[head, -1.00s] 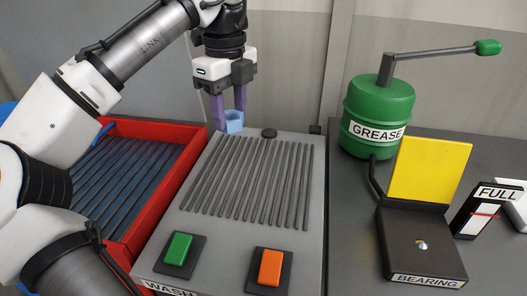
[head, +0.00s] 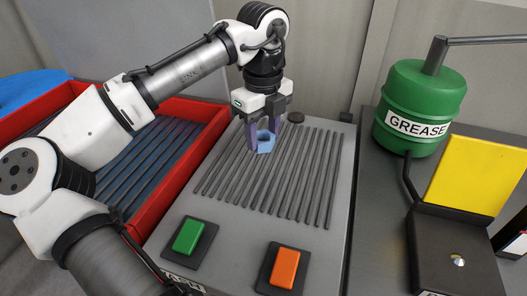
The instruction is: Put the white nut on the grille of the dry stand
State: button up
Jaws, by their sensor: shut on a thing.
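My gripper (head: 264,136) is shut on a nut (head: 265,146), which looks light blue here. It holds the nut over the back part of a grey stand's grille (head: 280,184). I cannot tell whether the nut touches the bars. The stand (head: 232,235) has a label at its front edge, now cut off and unreadable; it read WASH in the earlier view. No other nut and no label reading DRY is in view.
A green button (head: 188,236) and an orange button (head: 285,268) sit at the stand's front. A red-rimmed tray (head: 180,171) lies left. A green GREASE can (head: 418,100) and a black fixture with a yellow plate (head: 474,184) stand right.

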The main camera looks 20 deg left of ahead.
aim_at(263, 165)
jog(key=shift+f, duration=2.7)
jog(key=shift+f, duration=0.1)
jog(key=o, duration=1.2)
jog(key=shift+o, duration=0.2)
notch_tip(263, 165, up, 12)
jog(key=shift+r, duration=0.15)
